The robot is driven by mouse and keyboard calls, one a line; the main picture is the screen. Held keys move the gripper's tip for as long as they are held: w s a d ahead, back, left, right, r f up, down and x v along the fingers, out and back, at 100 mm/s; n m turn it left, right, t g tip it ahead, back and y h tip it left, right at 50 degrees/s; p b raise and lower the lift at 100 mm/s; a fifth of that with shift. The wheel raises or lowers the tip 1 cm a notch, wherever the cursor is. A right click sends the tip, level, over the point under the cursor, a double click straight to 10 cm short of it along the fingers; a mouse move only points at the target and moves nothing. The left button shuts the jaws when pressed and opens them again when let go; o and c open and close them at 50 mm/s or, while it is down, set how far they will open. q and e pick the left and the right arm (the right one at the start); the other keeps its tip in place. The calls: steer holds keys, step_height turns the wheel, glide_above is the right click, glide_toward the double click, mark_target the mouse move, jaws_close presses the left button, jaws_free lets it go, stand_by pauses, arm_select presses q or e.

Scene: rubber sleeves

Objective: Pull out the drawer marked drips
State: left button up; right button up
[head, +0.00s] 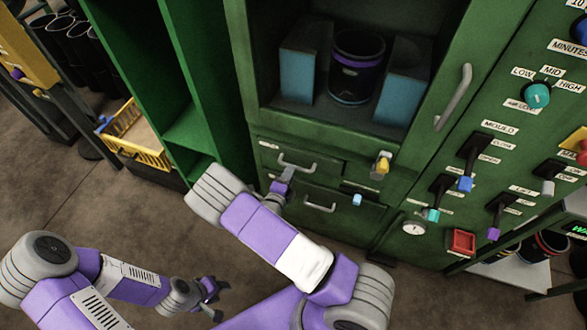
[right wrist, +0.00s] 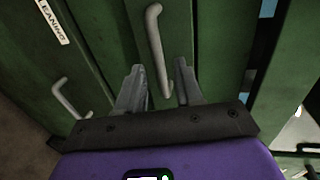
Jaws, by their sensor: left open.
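The green cabinet has an upper drawer (head: 318,160) and a lower drawer (head: 340,207), both shut. The upper drawer's small label (head: 268,145) is too small to read. My right gripper (head: 281,187) is at the upper drawer's front. In the right wrist view, its two fingers (right wrist: 159,72) are apart, with the upper drawer's grey bar handle (right wrist: 155,38) between them; contact cannot be told. The lower drawer's handle (right wrist: 68,98) and a label (right wrist: 52,20) reading "...EANING" show at the left. My left gripper (head: 217,292) is open and empty above the floor.
Above the drawers, an open bay holds a dark cylinder (head: 357,65) between blue blocks. Levers, knobs and a red button (head: 462,242) cover the panel at right. A yellow crate (head: 138,135) stands at left. Bare floor (head: 130,215) lies before the cabinet.

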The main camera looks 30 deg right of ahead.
steer(key=b+x, duration=0.1)
steer(key=x, duration=0.3)
steer(key=shift+w+d+f, duration=0.15)
steer(key=shift+w+d, duration=0.05)
steer(key=shift+d, duration=0.1)
steer(key=shift+c, duration=0.2)
jaws_close()
